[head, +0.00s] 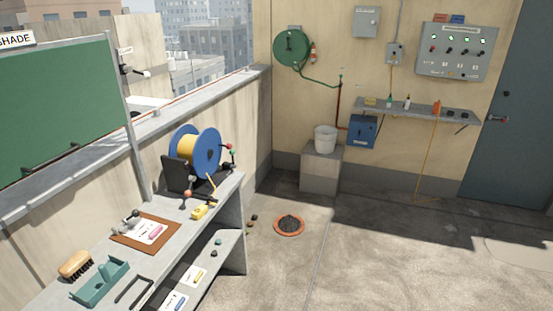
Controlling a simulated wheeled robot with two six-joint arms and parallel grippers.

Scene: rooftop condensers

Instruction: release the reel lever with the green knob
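The cable reel (207,150) has blue flanges and yellow cable, and stands in a dark bracket at the far end of the grey bench. Small levers stick out on its right side. A green knob (231,153) shows there, close to a red knob (229,146); both are very small, and how each lever is set cannot be told. Another lever with a brownish-red knob (187,194) stands at the front of the reel, near a yellow block (200,212). Neither of my grippers is in view.
The bench (222,190) holds a brown board (120,237), a brush (75,264) and a teal tray (85,290). A parapet runs behind it. An orange-rimmed drain (277,227) and a block with a bucket (325,138) are right of it. The floor (400,260) is mostly clear.

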